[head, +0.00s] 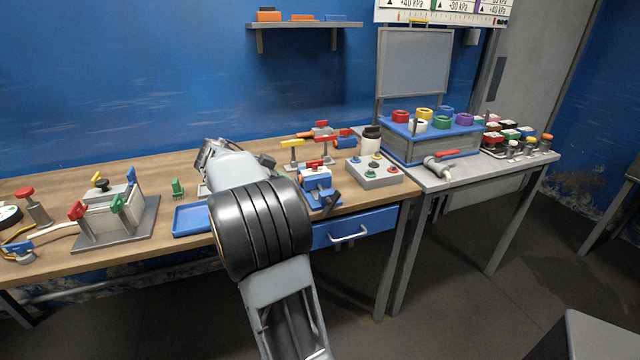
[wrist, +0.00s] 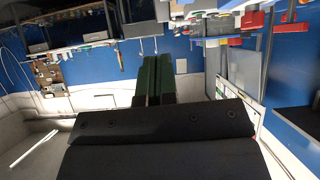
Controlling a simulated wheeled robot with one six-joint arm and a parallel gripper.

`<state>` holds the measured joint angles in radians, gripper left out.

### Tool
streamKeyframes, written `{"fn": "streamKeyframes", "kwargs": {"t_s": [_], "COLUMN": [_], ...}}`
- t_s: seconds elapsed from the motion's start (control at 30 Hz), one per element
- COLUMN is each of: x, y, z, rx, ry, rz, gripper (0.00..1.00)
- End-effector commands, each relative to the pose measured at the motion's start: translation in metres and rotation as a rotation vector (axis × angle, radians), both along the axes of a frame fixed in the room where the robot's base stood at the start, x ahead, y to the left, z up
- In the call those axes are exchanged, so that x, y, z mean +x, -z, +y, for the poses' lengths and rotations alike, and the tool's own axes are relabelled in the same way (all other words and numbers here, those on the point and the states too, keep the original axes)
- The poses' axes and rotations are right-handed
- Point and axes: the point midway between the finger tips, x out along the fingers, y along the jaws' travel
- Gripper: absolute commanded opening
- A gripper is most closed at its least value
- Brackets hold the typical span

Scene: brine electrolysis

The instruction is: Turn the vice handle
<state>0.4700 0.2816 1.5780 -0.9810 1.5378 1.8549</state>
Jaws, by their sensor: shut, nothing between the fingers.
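A small blue vice (head: 312,181) sits at the front edge of the wooden bench in the head view, just right of my arm. Its dark handle (head: 331,201) slants out at the front right. My arm covers part of the bench to the left of the vice. In the wrist view my gripper (wrist: 153,62) shows as two dark fingers side by side, shut with nothing between them. The fingers point at the blue wall and clutter, away from any contact I can see. I cannot pick out the vice in the wrist view.
A grey button box (head: 374,173) stands right of the vice. Red and yellow valves (head: 291,150) stand behind it. A blue tray (head: 191,219) lies left of my arm. A blue drawer (head: 355,228) is under the bench. A grey side table (head: 470,172) stands at the right.

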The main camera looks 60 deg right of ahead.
Motion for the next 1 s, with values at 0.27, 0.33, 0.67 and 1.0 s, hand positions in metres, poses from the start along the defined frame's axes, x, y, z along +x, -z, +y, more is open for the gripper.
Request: {"fn": "streamKeyframes", "kwargs": {"t_s": [0.27, 0.33, 0.67, 1.0], "x": [-0.019, -0.027, -0.056, -0.07], "y": [0.013, 0.021, 0.051, 0.067], "z": [-0.03, -0.039, -0.079, -0.099], "rx": [-0.039, -0.038, -0.036, -0.037], "ry": [0.043, 0.042, 0.038, 0.036], "rz": [-0.013, -0.012, -0.013, -0.014], "gripper": [0.0, 0.0, 0.0, 0.0]}}
